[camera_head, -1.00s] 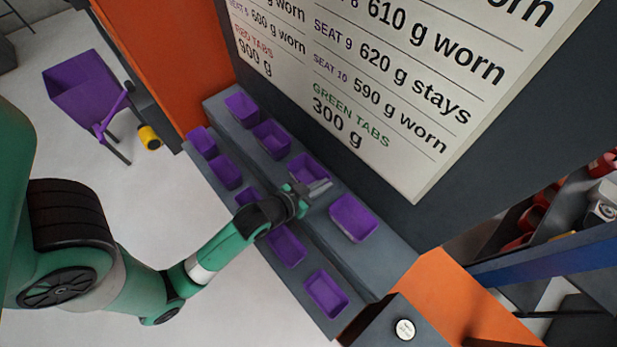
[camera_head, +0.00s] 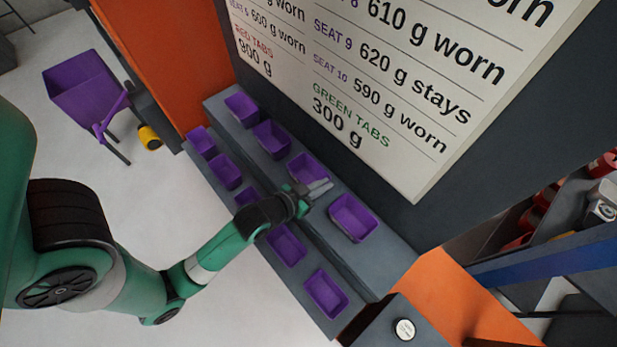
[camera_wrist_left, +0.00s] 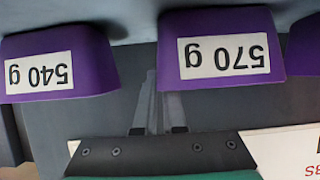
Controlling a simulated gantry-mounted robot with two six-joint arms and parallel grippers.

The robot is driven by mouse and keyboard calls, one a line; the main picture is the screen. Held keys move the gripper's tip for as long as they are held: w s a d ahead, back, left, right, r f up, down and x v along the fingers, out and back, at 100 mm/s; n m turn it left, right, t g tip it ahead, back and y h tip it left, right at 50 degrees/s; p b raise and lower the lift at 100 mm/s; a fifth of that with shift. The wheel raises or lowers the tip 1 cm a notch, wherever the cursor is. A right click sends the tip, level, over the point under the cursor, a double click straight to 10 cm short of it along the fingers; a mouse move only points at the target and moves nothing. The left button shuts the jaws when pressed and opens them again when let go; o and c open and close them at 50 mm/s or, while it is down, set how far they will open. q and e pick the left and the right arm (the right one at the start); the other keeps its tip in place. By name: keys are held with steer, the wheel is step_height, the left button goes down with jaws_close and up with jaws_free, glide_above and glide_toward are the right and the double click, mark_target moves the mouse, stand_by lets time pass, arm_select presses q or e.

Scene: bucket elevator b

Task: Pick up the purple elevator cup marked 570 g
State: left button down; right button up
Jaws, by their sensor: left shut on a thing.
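The purple cup marked 570 g (camera_wrist_left: 221,40) fills the upper middle of the left wrist view, its label upside down. It appears to be the back-row cup beside my gripper in the head view (camera_head: 307,168). My left gripper (camera_head: 319,187) reaches in from the left at that cup's near right corner. In the left wrist view the fingers (camera_wrist_left: 160,108) are close together at the cup's left side, one partly hidden behind it. They are shut on it. My right gripper is not in view.
A purple cup marked 540 g (camera_wrist_left: 60,62) sits close beside, apart from the fingers. Several more purple cups stand along the grey stepped rack (camera_head: 335,262). A large weight sign (camera_head: 400,90) rises behind. A purple bin (camera_head: 85,85) stands on the floor at the far left.

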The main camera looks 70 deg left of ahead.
arm_select(q)
steer(key=shift+r, duration=0.1)
steer(key=shift+r+p, duration=0.3)
steer(key=shift+r, duration=0.3)
step_height(320, 180, up, 3)
steer(key=shift+s+f+p, duration=0.1)
steer(key=shift+f+p, duration=0.1)
steer(key=shift+p, duration=0.35)
steer(key=s+a+r+p, duration=0.4)
steer(key=s+r+p, duration=0.5)
steer(key=s+p, duration=0.4)
steer(key=shift+a+p, duration=0.2)
steer(key=shift+p, duration=0.8)
